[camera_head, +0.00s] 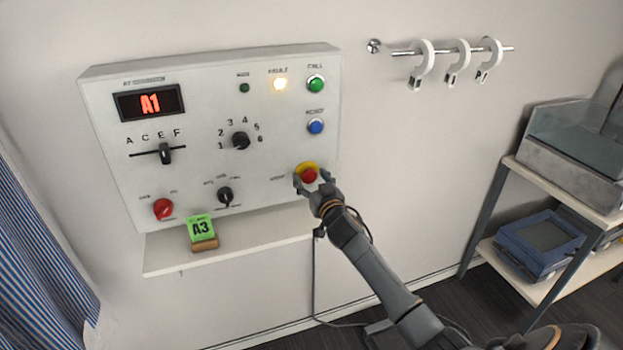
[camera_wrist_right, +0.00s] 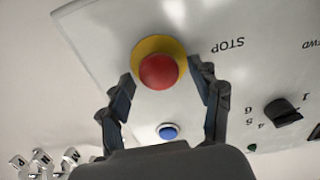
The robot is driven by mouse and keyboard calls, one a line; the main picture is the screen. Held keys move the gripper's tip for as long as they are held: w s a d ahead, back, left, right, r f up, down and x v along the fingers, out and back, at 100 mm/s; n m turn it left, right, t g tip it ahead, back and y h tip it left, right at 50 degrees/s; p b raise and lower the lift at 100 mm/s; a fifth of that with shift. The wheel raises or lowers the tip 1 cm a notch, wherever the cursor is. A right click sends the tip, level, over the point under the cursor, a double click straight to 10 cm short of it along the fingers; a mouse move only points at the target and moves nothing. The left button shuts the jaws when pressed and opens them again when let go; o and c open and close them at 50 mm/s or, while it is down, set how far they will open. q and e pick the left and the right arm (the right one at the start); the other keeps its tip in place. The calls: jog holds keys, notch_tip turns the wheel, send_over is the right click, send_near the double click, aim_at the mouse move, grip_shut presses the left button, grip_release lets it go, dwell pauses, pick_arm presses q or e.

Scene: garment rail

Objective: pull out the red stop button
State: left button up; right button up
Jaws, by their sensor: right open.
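The red stop button (camera_head: 309,175) sits on a yellow ring at the lower right of the white control panel (camera_head: 190,110). My right gripper (camera_head: 313,183) is at the button, with a finger on either side of it. In the right wrist view the red stop button (camera_wrist_right: 158,71) lies between and just beyond the tips of my open right gripper (camera_wrist_right: 163,78). The fingers look apart from the red cap, with a gap on both sides. My left gripper is in neither view.
A blue button (camera_head: 316,126) and a green button (camera_head: 316,84) are above the stop button. A shelf (camera_head: 270,232) below the panel holds a green A3 card (camera_head: 200,229). A rail with rings (camera_head: 458,50) is at upper right; a rack (camera_head: 560,190) stands at right.

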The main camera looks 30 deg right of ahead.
grip_shut()
jog(key=shift+s+a+p, duration=0.2)
jog(key=shift+s+p, duration=0.25)
jog(key=shift+s, duration=0.15)
jog(key=shift+s+f, duration=0.15)
grip_release()
jog(key=shift+s, duration=0.1)
jog(key=shift+s+r, duration=0.1)
jog(key=shift+r, duration=0.1)
jog(key=v, duration=1.2)
jog(key=shift+f, duration=0.1)
